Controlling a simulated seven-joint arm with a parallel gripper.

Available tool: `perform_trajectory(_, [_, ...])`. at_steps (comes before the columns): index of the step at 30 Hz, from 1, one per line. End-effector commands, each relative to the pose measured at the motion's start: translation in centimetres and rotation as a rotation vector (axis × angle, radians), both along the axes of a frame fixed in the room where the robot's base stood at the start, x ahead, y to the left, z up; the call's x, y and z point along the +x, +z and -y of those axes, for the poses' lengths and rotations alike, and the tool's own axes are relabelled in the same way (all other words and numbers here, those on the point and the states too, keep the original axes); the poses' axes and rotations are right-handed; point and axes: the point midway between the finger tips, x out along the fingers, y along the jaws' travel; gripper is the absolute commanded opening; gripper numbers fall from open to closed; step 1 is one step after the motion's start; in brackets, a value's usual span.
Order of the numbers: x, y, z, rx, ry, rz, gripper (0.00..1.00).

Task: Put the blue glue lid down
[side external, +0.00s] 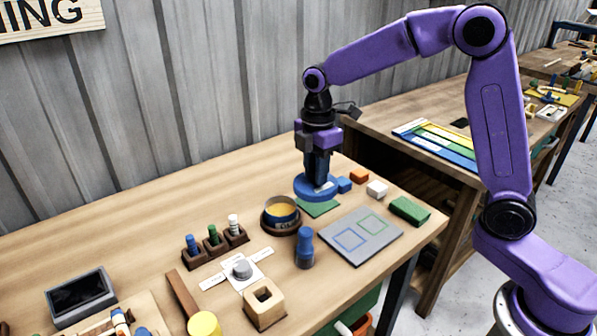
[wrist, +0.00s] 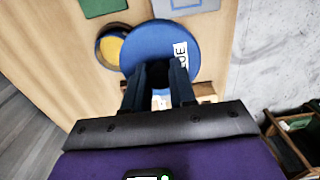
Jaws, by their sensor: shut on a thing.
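The blue glue lid (side external: 311,191) is a round blue disc at the end of my gripper (side external: 319,178). In the wrist view the lid (wrist: 150,45) lies under the fingertips, with a white lettered label partly hidden by a finger. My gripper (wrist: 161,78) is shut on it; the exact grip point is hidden. In the side view the lid is over or on the back part of a green mat (side external: 318,208); I cannot tell whether it touches. The open glue pot (side external: 281,212), with yellow content, stands in a brown ring to its left.
Blue (side external: 345,185), orange (side external: 359,176) and white (side external: 377,189) blocks stand close right of the lid. A grey board (side external: 375,245) with outlined squares and a green block (side external: 410,211) lie in front. A blue-capped bottle (side external: 305,246) stands nearer. Bare tabletop extends behind left.

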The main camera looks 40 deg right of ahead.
Motion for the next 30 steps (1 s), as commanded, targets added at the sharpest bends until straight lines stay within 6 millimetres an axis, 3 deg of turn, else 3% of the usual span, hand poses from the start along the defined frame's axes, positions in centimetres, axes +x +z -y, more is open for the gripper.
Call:
perform_trajectory(3, [-1.5, 0.7, 0.4, 0.001, -0.001, 0.002, 0.00])
perform_trajectory(10, [-2.9, 1.1, 1.3, 0.000, -0.004, -0.001, 0.00])
perform_trajectory(21, [-3.1, -2.1, 9.4, 0.000, -0.005, -0.002, 0.00])
perform_trajectory(26, [-2.1, -2.9, 10.3, 0.000, -0.001, -0.003, 0.00])
perform_trajectory(30, [0.2, -4.0, 10.3, 0.000, -0.001, -0.003, 0.00])
